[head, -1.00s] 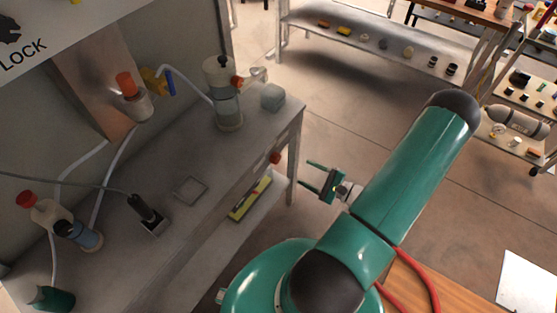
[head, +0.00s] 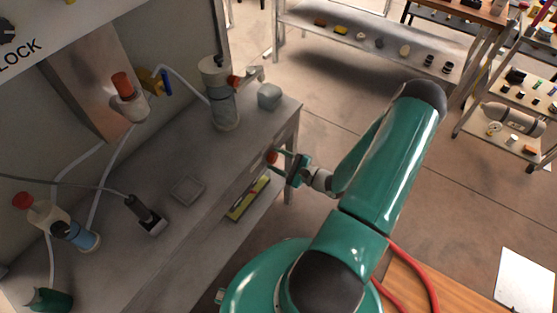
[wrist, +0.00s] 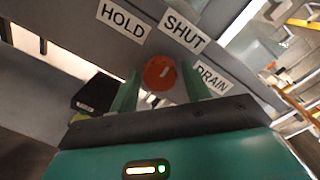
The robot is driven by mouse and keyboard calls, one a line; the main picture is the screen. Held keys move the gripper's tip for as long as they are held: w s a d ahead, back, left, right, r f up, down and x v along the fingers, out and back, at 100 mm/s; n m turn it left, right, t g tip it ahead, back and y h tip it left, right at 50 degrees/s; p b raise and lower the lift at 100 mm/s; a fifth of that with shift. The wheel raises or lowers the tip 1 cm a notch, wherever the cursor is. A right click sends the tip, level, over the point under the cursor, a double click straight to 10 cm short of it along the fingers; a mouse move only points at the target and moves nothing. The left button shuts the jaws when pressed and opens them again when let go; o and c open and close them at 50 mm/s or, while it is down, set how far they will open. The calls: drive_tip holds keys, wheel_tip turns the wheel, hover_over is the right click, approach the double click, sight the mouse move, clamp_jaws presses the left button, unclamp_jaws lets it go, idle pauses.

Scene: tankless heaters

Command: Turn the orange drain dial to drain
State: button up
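The orange drain dial (wrist: 160,73) is round with a pale pointer mark near its middle, on the grey front edge of the bench. It sits below the labels HOLD (wrist: 123,19), SHUT (wrist: 184,29) and DRAIN (wrist: 212,78). The mark tilts toward the SHUT label. In the head view the dial (head: 272,157) shows at the bench front. My gripper (wrist: 162,83) is open, with one green finger on each side of the dial; I cannot tell whether they touch it. In the head view my gripper (head: 284,163) is at the dial, partly hiding it.
The grey bench (head: 185,222) carries a cylinder with an orange knob (head: 222,95), red-capped fittings, hoses and a grey block (head: 269,96). A lower shelf holds a yellow item (head: 247,197). Shelves (head: 372,45) stand at the back.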

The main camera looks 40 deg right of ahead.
drive_tip(key=c, duration=0.7)
drive_tip(key=shift+m, duration=0.4)
drive_tip(key=m, duration=1.1)
drive_tip(key=shift+t, duration=0.4)
drive_tip(key=shift+m, duration=0.4)
drive_tip(key=o, duration=1)
